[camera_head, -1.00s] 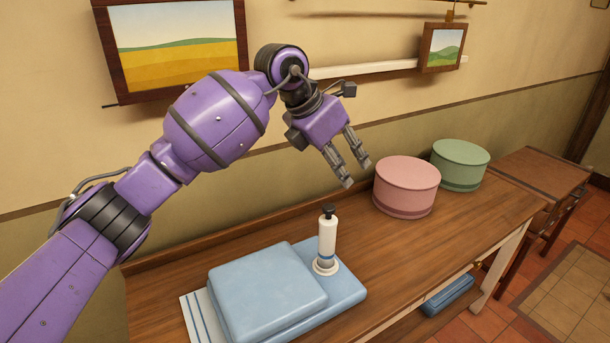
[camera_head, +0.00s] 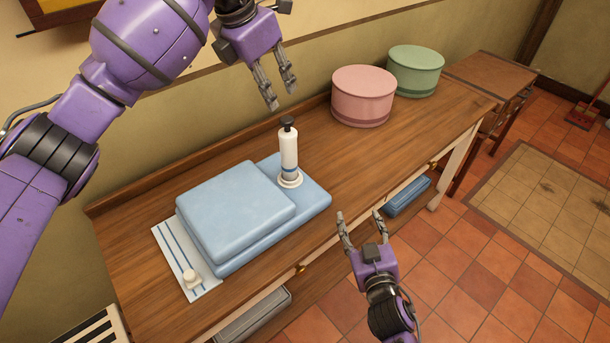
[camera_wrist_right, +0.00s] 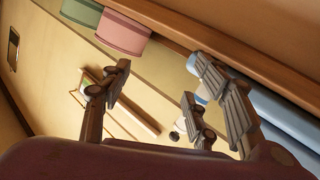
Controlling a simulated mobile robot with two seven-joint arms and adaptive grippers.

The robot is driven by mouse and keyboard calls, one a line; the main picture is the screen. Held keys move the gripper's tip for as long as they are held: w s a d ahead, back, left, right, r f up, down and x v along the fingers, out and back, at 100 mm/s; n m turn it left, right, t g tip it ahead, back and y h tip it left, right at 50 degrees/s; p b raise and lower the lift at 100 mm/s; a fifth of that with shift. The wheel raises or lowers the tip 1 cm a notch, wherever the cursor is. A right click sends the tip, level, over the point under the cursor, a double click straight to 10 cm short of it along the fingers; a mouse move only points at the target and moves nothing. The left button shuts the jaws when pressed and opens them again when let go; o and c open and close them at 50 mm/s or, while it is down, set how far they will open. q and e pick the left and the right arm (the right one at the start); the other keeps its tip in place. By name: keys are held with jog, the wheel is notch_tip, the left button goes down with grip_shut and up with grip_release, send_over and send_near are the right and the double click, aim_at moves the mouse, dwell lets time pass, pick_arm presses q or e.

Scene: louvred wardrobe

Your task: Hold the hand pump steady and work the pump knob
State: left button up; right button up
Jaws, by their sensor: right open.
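The hand pump (camera_head: 289,153) stands upright on the right end of a flat blue pad (camera_head: 316,198). It has a white body, a blue band low down, a round white foot and a black pump knob (camera_head: 287,121) on top. My left gripper (camera_head: 281,98) is open and empty above and behind the knob, fingers pointing down, apart from the pump. My right gripper (camera_head: 359,214) is open and empty in front of the table's front edge, to the pump's right. In the right wrist view its fingers partly hide what seems to be the pump (camera_wrist_right: 203,94).
Pink (camera_head: 362,95) and green (camera_head: 416,71) round boxes stand farther back. The wooden tabletop (camera_head: 400,130) is clear right of the pump.

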aim_at(293, 162)
jog(key=w+a+r+n+t+y, duration=0.25)
jog(key=w+a+r+y, duration=0.35)
jog(key=w+a+r, duration=0.45)
jog(key=a+f+g, duration=0.1)
jog(key=a+f+g+y, duration=0.1)
jog(key=f, duration=0.1)
jog(key=shift+n, duration=0.35)
jog(key=shift+s+a+f+m+g+y, duration=0.15)
jog(key=shift+a+m+g+y, duration=0.15)
jog(key=shift+m, duration=0.1)
jog(key=shift+x, duration=3.9)
jog(key=shift+d, duration=0.1)
jog(key=shift+c, duration=0.4)
